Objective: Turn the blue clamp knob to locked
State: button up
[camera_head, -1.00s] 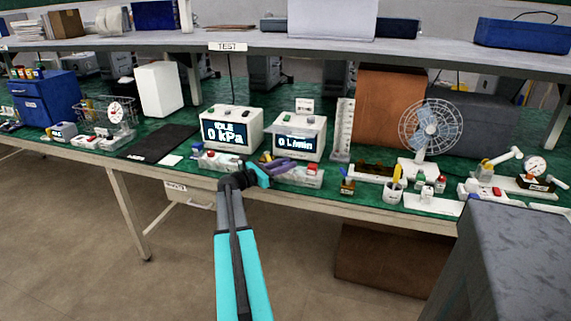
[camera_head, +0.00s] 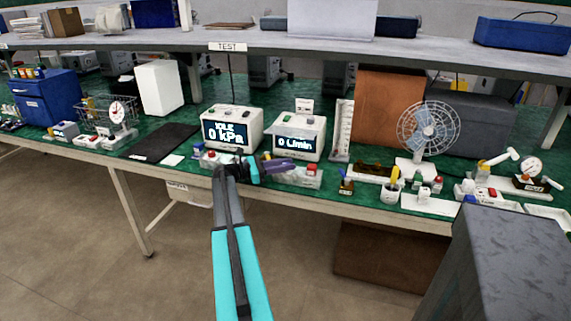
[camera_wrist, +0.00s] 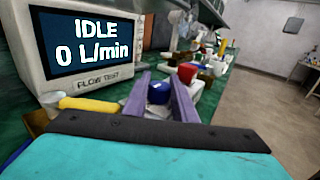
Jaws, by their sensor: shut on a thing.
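The blue clamp knob (camera_wrist: 158,92) is between the two purple fingers of my gripper (camera_wrist: 160,98) in the wrist view. The fingers are shut on it, one on each side. Its lock marking cannot be read. In the head view my gripper (camera_head: 283,165) reaches over the bench in front of the flow test box (camera_head: 300,137), pointing right, and the knob is hidden or too small to make out. The flow test box's screen (camera_wrist: 87,43) reads IDLE and 0 L/min in the wrist view.
A pressure box (camera_head: 231,128) reading IDLE and 0 kPa stands to the left. A red button (camera_wrist: 187,73) is just beyond the knob. A yellow-handled part (camera_wrist: 88,104) lies by the left finger.

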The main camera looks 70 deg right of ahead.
jog(key=o, duration=1)
jog(key=shift+o, duration=0.2)
jog(key=shift+s+a+n+t+h+b, duration=0.1)
jog(key=shift+n+t+h+b, duration=0.5)
jog(key=shift+h+b, duration=0.1)
jog(key=shift+s+n+t+h+b, duration=0.1)
jog(key=shift+n+t+h+b, duration=1.35)
jog(key=shift+t, duration=0.35)
jog(key=shift+n+t+h, duration=0.25)
jog(key=shift+t, duration=0.05)
